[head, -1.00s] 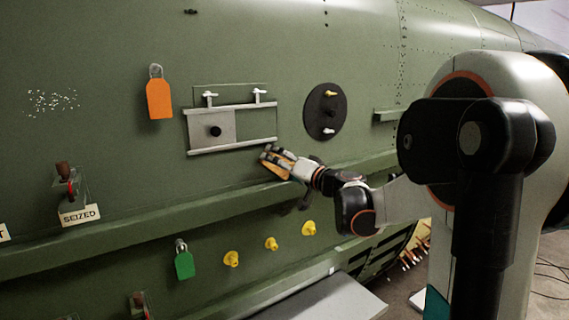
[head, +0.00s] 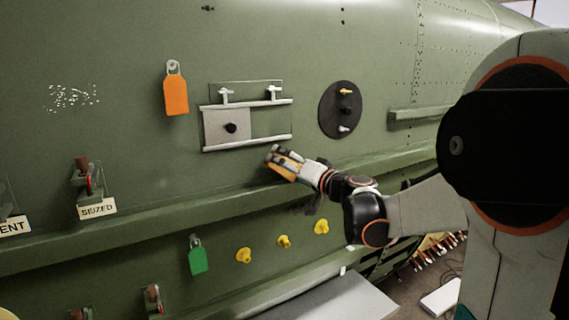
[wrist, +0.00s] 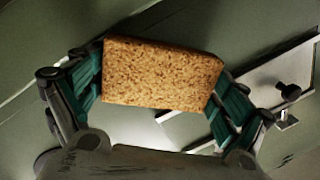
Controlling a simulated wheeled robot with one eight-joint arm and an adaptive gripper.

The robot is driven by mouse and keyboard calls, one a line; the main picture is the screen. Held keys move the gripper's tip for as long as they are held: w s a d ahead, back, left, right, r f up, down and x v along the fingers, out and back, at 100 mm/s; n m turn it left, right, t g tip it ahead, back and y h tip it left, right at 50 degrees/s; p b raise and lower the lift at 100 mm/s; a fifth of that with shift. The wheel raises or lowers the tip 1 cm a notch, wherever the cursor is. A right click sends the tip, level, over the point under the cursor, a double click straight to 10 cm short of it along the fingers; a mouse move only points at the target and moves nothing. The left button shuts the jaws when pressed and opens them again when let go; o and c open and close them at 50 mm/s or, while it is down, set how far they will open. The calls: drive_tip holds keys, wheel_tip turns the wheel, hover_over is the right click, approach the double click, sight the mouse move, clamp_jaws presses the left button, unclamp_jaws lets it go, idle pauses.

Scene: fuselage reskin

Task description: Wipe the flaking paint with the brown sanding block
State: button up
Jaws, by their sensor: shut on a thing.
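The brown sanding block (wrist: 160,75) is clamped between the two green-padded fingers of my gripper (wrist: 160,92) in the wrist view. In the head view my gripper (head: 287,164) is in front of the fuselage, just below the sliding panel, and the block (head: 279,170) shows as a small tan edge. The flaking paint (head: 74,97) is a patch of white specks on the green skin at the upper left. The block is well to the right of the patch and lower than it. I cannot tell whether the block touches the skin.
An orange tag (head: 176,96), a grey sliding panel (head: 226,128) with knobs and a black disc (head: 341,110) stick out from the skin. A ledge (head: 150,228) runs below. A lever with a SEIZED label (head: 97,209) is under the patch. A green tag (head: 198,258) hangs lower.

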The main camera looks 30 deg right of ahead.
drive_tip(key=shift+s+d, duration=0.1)
drive_tip(key=shift+s, duration=1.95)
drive_tip(key=shift+s, duration=0.2)
drive_tip(key=s, duration=0.2)
drive_tip(key=shift+s+p, duration=0.35)
drive_tip(key=shift+d, duration=0.1)
